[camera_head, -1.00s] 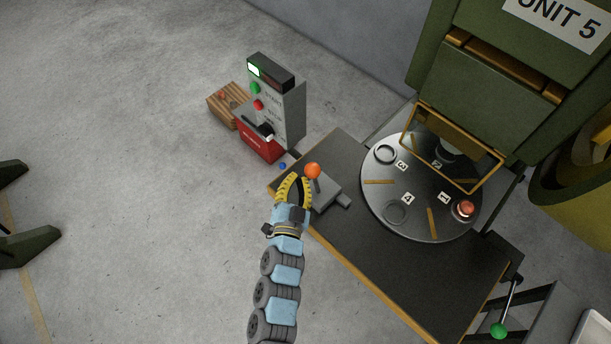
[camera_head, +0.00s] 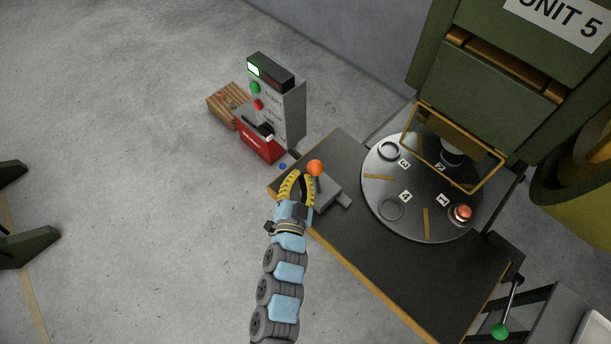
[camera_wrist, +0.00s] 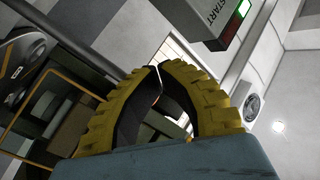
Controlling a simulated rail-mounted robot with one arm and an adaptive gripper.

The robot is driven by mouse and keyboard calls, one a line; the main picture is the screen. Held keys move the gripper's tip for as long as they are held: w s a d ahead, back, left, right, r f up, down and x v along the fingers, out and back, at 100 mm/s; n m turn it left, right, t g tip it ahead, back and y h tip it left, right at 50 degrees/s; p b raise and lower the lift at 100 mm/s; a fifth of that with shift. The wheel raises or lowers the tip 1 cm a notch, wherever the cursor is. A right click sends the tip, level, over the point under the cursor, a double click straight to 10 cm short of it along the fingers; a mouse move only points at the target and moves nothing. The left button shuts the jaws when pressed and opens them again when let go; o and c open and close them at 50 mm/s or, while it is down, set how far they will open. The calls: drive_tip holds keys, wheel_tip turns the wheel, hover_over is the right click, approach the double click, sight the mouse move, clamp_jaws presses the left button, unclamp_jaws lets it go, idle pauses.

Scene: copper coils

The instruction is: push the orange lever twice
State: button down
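The orange lever (camera_head: 315,168) is a ball knob on a short dark stem, on a grey base at the near left corner of the black table. My gripper (camera_head: 304,175) has curved yellow fingers, with tips close beside the knob on its left; they look to touch or nearly touch the lever. In the wrist view my gripper (camera_wrist: 160,68) has its fingertips together, with nothing seen gripped between them. The lever is not clearly visible in the wrist view.
A round numbered turntable (camera_head: 426,222) carries a copper-coloured coil (camera_head: 462,213). A grey control box (camera_head: 289,112) with green and red buttons stands behind the lever, beside a red box (camera_head: 257,143). A green-knobbed lever (camera_head: 500,331) is at the lower right. The near tabletop is clear.

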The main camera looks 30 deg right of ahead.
sight(313, 163)
drive_tip(key=shift+w+d+r+b, duration=0.2)
drive_tip(key=shift+d+b, duration=0.15)
drive_tip(key=shift+d, duration=0.45)
drive_tip(key=shift+w+d+r+b, duration=0.15)
drive_tip(key=shift+d+b, duration=0.25)
drive_tip(key=shift+d, duration=0.4)
drive_tip(key=shift+w+d+r+b, duration=0.2)
drive_tip(key=shift+d+b, duration=0.15)
drive_tip(key=shift+d, duration=0.45)
idle(2.9)
idle(0.5)
drive_tip(key=s+a+f+p, duration=0.1)
drive_tip(key=a+p, duration=0.2)
drive_tip(key=a, duration=0.4)
drive_tip(key=shift+s+f, duration=0.25)
drive_tip(key=shift+s, duration=0.1)
idle(0.7)
drive_tip(key=shift+a+p, duration=0.15)
drive_tip(key=shift+p, duration=0.15)
